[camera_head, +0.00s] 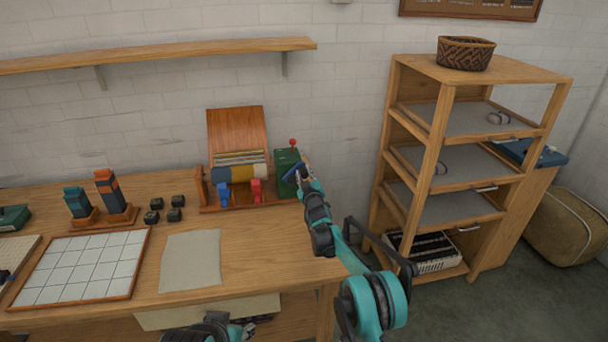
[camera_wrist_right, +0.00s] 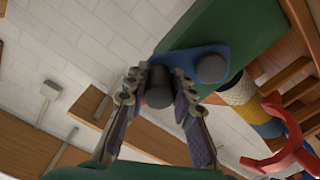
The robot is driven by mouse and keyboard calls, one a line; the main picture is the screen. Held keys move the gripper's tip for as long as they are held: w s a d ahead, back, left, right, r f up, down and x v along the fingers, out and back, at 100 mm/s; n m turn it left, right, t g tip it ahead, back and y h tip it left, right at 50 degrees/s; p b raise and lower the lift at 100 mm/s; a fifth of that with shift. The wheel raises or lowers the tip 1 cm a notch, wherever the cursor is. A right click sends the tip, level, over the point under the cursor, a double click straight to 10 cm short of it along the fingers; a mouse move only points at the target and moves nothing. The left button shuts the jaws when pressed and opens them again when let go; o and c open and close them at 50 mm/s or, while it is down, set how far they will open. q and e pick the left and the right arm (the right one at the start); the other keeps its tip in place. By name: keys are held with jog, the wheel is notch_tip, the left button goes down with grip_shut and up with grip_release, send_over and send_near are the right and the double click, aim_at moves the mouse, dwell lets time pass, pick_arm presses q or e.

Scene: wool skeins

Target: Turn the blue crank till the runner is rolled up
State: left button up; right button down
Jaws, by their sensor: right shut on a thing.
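The blue crank (camera_head: 291,171) sits on the front of the green box (camera_head: 284,158) at the right end of the wooden frame. My right gripper (camera_wrist_right: 157,100) is shut on the crank's dark handle, one finger on each side. The crank's blue arm (camera_wrist_right: 188,62) and dark hub show beside it in the right wrist view. The roll (camera_head: 241,174) in the frame has blue, yellow and pale bands. How much of the runner is wound on it, I cannot tell. Part of my left gripper (camera_head: 232,328) shows at the bottom edge; its fingers are not clear.
A red-knobbed lever (camera_head: 292,143) stands on the green box. Blue and red clamp-like parts stand before the roll. A pale sheet (camera_head: 190,261), a white grid board (camera_head: 82,267) and small dark blocks lie to the left. A wooden shelf rack (camera_head: 443,150) stands to the right.

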dwell(0.3)
jog(key=c, duration=1.3)
grip_release()
jog(key=v, duration=1.2)
jog(key=shift+d, duration=0.1)
